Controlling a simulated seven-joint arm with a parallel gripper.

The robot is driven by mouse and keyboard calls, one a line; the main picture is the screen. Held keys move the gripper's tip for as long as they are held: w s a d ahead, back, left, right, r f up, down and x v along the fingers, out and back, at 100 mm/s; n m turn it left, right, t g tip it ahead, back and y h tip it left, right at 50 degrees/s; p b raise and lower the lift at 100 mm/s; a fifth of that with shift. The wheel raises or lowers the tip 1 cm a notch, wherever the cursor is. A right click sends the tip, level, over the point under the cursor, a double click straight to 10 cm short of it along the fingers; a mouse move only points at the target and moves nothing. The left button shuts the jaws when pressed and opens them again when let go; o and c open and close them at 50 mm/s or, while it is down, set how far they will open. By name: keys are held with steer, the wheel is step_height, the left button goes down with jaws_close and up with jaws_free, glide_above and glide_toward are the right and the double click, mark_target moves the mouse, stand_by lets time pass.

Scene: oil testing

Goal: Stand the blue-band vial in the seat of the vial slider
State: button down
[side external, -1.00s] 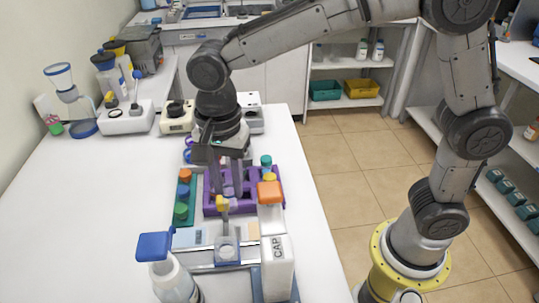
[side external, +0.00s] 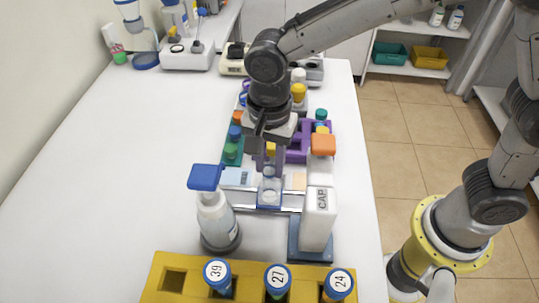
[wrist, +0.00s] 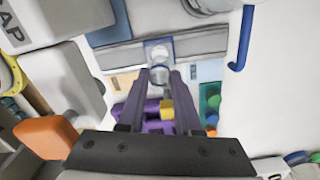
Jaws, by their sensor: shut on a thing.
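The vial slider (side external: 268,203) is a pale rail with a small blue-edged seat block at its middle, in front of the racks. It also shows at top centre of the wrist view (wrist: 190,44). My gripper (side external: 269,171) points down over the seat, its two dark fingers shut on a small clear vial (wrist: 160,75). The vial is lined up with the seat (wrist: 158,46). I cannot tell whether its bottom touches the seat. The fingers hide much of the vial, and its blue band cannot be made out.
The white CAP dispenser (side external: 318,218) with an orange top stands close right of the slider. A blue-topped bottle (side external: 214,215) stands front left. A purple rack (side external: 297,152) and a green rack (side external: 232,150) are behind. A yellow rack (side external: 245,286) with several blue-capped vials lies in front.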

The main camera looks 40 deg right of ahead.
mark_target(269, 176)
steer(key=shift+f, duration=0.25)
steer(key=shift+f, duration=1.8)
stand_by(1.4)
stand_by(0.5)
steer(key=c, duration=0.5)
jaws_free()
steer(key=shift+r, duration=0.1)
